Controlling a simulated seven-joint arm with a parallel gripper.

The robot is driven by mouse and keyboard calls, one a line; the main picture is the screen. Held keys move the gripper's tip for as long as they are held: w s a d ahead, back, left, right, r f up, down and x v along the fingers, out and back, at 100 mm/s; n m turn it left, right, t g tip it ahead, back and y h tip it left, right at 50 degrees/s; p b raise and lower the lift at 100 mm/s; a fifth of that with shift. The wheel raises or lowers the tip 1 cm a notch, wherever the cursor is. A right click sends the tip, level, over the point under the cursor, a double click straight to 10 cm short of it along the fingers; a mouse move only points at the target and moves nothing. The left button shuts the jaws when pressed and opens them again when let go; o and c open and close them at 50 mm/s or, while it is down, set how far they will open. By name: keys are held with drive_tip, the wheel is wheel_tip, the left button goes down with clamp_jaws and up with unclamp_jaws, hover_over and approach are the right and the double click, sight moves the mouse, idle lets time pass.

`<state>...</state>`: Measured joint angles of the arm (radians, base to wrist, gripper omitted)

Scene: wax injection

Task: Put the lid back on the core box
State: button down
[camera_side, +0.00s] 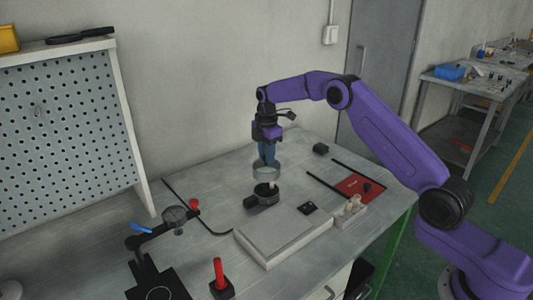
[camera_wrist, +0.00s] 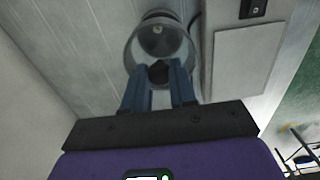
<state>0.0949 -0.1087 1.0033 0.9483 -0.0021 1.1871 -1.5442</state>
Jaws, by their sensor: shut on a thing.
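My gripper (camera_wrist: 159,78) points down, with its blue fingers shut on the dark knob (camera_wrist: 160,72) of the round grey lid (camera_wrist: 133,48). A small pale upright piece (camera_side: 273,185) shows at the core box. The lid looks just above the box; the exact gap and alignment are hard to tell.
A flat pale grey unit (camera_side: 283,237) with a black switch (camera_side: 307,208) lies in front of the box. A red mat (camera_side: 360,187) and a small pale block (camera_side: 350,212) are at right. A dial arm (camera_side: 174,214) and red-handled tool (camera_side: 219,272) stand front left.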

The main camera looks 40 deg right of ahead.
drive_tip(key=shift+f, duration=2.95)
drive_tip(key=shift+f, duration=0.2)
drive_tip(key=shift+c, duration=1.8)
unclamp_jaws()
drive_tip(key=shift+r, duration=0.1)
drive_tip(key=shift+r, duration=3.4)
